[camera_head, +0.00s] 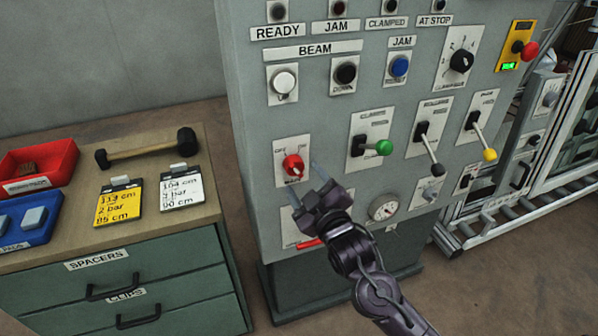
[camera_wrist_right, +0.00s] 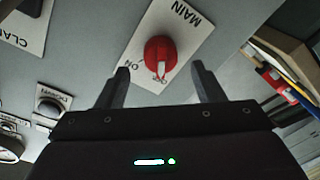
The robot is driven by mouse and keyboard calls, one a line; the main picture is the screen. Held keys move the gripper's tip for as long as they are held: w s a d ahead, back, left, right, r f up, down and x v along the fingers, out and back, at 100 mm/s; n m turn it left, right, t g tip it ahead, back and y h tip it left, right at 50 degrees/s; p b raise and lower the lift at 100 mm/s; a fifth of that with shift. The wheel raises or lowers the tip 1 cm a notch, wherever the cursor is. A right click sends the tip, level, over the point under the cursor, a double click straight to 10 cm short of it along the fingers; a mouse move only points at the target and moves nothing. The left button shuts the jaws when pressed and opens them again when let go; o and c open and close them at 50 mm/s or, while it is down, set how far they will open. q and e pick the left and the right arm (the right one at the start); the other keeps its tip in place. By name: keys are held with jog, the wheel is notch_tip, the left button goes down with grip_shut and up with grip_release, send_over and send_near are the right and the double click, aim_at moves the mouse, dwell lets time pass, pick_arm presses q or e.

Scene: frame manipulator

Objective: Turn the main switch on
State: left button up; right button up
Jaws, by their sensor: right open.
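The main switch (camera_head: 293,166) is a red rotary knob on a white plate, low at the left of the grey control panel (camera_head: 330,115). In the right wrist view the red knob (camera_wrist_right: 161,54) shows a pale pointer mark, with MAIN and ON lettering on its plate. My right gripper (camera_head: 318,183) is open just in front of the panel, below and right of the knob. In the right wrist view its two fingers (camera_wrist_right: 163,80) stand apart on either side of the knob's near end, and nothing is held. Contact is not visible. My left gripper is not in view.
Levers with green (camera_head: 384,147), black (camera_head: 437,170) and yellow (camera_head: 490,155) knobs stick out right of the switch. A gauge (camera_head: 384,208) and a red handle (camera_head: 309,244) sit below. A workbench (camera_head: 75,236) with a mallet (camera_head: 150,148) stands at left.

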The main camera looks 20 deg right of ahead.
aim_at(298, 172)
jog(key=shift+w+a, duration=0.2)
jog(key=shift+w, duration=1.65)
jog(key=c, duration=1)
